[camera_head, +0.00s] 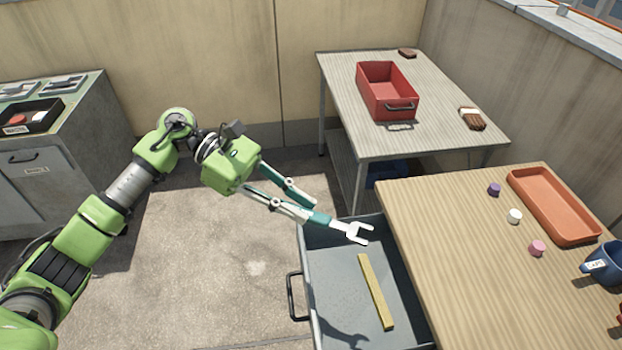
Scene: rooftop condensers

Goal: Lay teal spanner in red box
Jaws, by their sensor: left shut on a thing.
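My left gripper (308,207) is shut on the teal spanner (335,224). The spanner points right from the fingers, with its pale open-ended jaw foremost; its other end is hidden by the fingers. The red box (370,97) stands on the far grey table, up and to the right of the gripper. It has a dark handle on its front, and the part of its inside that shows looks empty. My right gripper is not in view.
The grey drawer (335,290) holds a yellow bar (375,290). On the wooden table (450,240) are an orange tray (555,205), small coloured caps and a blue mug (603,264). Brushes (472,120) lie right of the red box. A grey cabinet (50,150) stands left.

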